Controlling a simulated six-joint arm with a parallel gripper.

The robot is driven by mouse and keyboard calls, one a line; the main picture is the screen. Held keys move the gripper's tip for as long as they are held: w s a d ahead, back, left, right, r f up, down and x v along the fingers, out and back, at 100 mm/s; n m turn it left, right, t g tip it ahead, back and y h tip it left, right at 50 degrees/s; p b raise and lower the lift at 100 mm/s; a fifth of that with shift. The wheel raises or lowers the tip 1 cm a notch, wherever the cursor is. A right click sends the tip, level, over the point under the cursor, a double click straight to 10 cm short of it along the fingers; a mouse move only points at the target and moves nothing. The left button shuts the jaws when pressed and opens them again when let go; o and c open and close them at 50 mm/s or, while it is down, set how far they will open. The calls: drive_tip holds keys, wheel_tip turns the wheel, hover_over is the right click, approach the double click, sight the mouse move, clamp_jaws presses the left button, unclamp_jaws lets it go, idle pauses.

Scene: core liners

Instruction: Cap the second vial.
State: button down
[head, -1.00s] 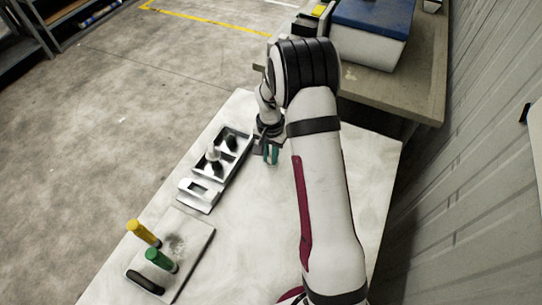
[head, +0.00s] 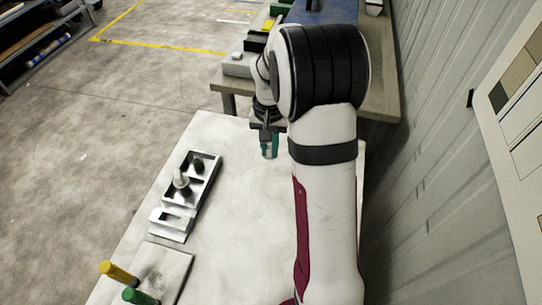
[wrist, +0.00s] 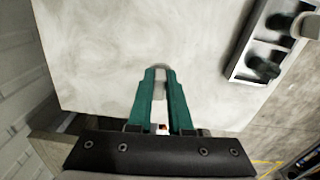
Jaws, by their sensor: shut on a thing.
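My gripper (head: 268,147) has teal fingers and hangs over the far end of the pale table, to the right of the metal rack (head: 174,226). In the wrist view my gripper (wrist: 160,72) is shut on a small pale grey piece (wrist: 159,88), mostly hidden between the fingers; I cannot tell if it is a cap. The rack, also in the wrist view (wrist: 241,66), has dark recesses. A pale-topped upright piece (head: 181,177) stands in it, with a dark piece (head: 198,166) farther back. I cannot tell which are vials.
A flat plate (head: 172,262) at the near left lies by a yellow-handled tool (head: 118,272) and a green-handled tool (head: 140,297). A bench (head: 385,100) with bins stands beyond the table. The table's middle (head: 240,220) is clear.

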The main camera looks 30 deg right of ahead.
drive_tip(key=w+a+r+n, duration=0.2)
drive_tip(key=w+a+n, duration=0.3)
drive_tip(key=w+a, duration=0.95)
wheel_tip(320, 180, down, 6)
drive_tip(key=s+a, duration=0.1)
drive_tip(key=shift+a, duration=0.4)
drive_tip(key=shift+f, duration=0.15)
idle(0.7)
drive_tip(key=shift+c, duration=1.4)
unclamp_jaws()
wheel_tip(320, 180, up, 7)
